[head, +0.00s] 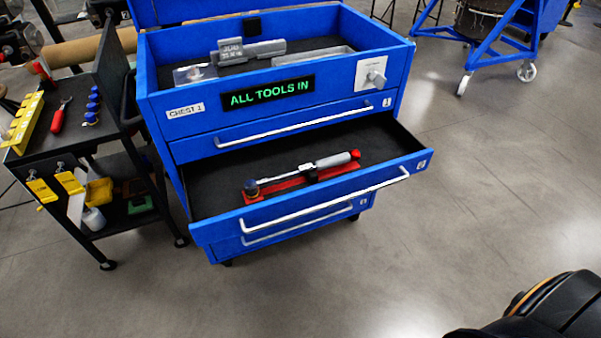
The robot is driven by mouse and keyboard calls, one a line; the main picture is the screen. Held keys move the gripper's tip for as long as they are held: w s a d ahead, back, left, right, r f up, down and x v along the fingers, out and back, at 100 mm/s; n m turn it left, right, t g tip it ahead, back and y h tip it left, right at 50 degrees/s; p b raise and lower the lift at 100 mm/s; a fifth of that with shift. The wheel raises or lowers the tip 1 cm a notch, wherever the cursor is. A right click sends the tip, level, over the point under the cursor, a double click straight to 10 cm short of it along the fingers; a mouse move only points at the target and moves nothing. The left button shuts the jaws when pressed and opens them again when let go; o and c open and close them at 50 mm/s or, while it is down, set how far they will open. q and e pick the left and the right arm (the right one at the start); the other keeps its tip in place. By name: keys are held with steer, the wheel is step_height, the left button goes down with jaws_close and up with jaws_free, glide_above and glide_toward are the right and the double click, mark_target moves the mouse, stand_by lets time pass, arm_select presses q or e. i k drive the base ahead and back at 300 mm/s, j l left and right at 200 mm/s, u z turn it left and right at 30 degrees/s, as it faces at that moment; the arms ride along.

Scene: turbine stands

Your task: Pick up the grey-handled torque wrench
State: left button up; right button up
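The grey-handled torque wrench (327,161) lies in the open drawer (213,190) of the blue tool chest (170,136). It rests on a red holder (282,188), with its silver shaft pointing left and its grey handle to the right. The handle ends in a red tip, and a dark round head sits at the left end. Neither of my grippers shows in the head view. A dark part at the lower right is mine, but no fingers are visible on it.
The open top tray holds a grey tool (248,51) above a sign reading "ALL TOOLS IN" (265,97). A black cart (68,143) with small tools stands close at the left. A blue wheeled stand (483,53) is at the back right. The floor in front and right is clear.

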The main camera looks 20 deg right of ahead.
mark_target(250, 186)
steer(key=i+l, duration=0.15)
steer(key=l, duration=0.15)
steer(key=i+l+u, duration=0.1)
steer(key=l, duration=0.2)
steer(key=i+l, duration=0.15)
steer(key=l, duration=0.15)
steer(key=i+l+u, duration=0.1)
steer(key=l, duration=0.6)
steer(key=k+l+u, duration=0.1)
steer(key=l, duration=0.3)
steer(key=k+l+u, duration=0.1)
steer(key=l, duration=0.3)
steer(key=k+l, duration=0.1)
steer(key=l, duration=0.3)
steer(key=k+l+u, duration=0.1)
steer(key=l, duration=0.3)
